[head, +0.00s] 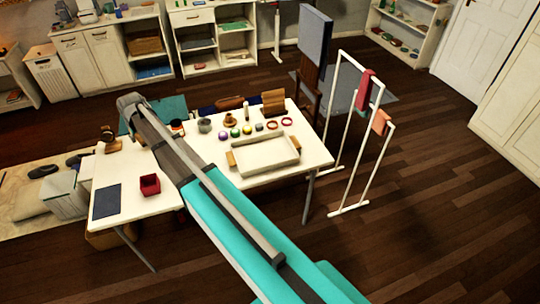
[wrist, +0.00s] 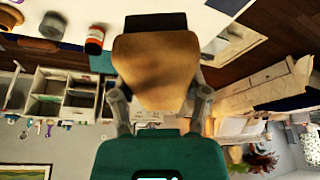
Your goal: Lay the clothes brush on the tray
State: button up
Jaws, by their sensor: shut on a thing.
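The clothes brush (wrist: 155,65) shows in the wrist view as a broad tan wooden body. My gripper (wrist: 158,97) is shut on it, with one finger at each side. In the head view my arm reaches to the far left of the white table, and its wrist hides the gripper and brush. The white tray (head: 268,173) with wooden end handles lies on the right part of the table, to the right of my arm. It looks empty. I cannot make out the tray in the wrist view.
Several small balls, rings and cups line the table (head: 312,150) behind the tray. A wooden stand (head: 273,102) is at the back edge. A red box (head: 149,185) and a dark blue mat (head: 106,202) lie left of my arm. A white rack (head: 347,150) stands right of the table.

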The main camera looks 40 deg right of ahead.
aim_at(264, 154)
jog(key=z, duration=0.1)
jog(key=i, duration=0.2)
jog(key=z, duration=2.9)
jog(key=i, duration=0.75)
jog(key=z, duration=0.05)
